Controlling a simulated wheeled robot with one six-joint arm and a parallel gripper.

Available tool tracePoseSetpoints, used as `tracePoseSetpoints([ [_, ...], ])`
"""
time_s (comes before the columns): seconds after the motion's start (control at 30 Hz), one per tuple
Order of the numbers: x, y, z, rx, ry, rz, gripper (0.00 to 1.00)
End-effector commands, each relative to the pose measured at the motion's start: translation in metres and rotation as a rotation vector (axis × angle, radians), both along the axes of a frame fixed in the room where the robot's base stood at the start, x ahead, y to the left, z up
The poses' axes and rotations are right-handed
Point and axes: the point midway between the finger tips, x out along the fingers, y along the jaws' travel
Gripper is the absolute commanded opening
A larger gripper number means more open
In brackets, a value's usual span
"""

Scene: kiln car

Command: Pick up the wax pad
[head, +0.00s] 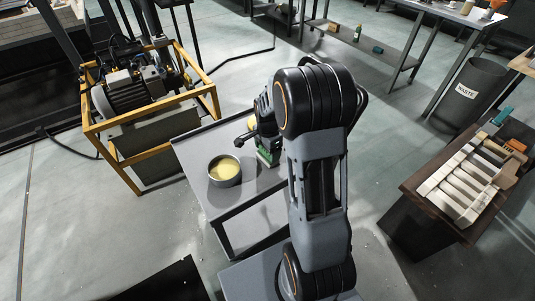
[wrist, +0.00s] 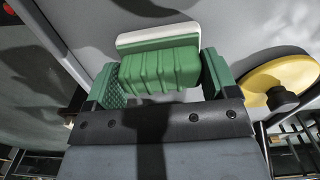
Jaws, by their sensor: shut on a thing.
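The wax pad (wrist: 158,66), a green ribbed block with a white layer along its far edge, lies between the green fingers of my gripper (wrist: 163,80) in the wrist view. The fingers are shut on its two ends. In the head view my gripper (head: 266,156) points down over the right part of the grey table (head: 232,204). The pad cannot be told apart from the green fingers there. I cannot tell whether it touches the tabletop.
A round pan of yellow material (head: 225,170) stands on the table left of my gripper. A yellow disc with a dark knob (wrist: 280,84) lies right of the pad in the wrist view. A yellow-framed machine (head: 145,100) stands left, a slatted rack (head: 461,190) right.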

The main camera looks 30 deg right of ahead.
Motion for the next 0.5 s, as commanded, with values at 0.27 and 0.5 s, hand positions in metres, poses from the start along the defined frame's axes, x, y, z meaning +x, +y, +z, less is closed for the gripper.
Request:
tracePoseSetpoints([
  [0.27,0.0,0.0,0.01,0.0,-0.001,0.0,0.54],
  [0.5,-0.008,-0.004,0.045,-0.001,-0.003,-0.003,0.54],
])
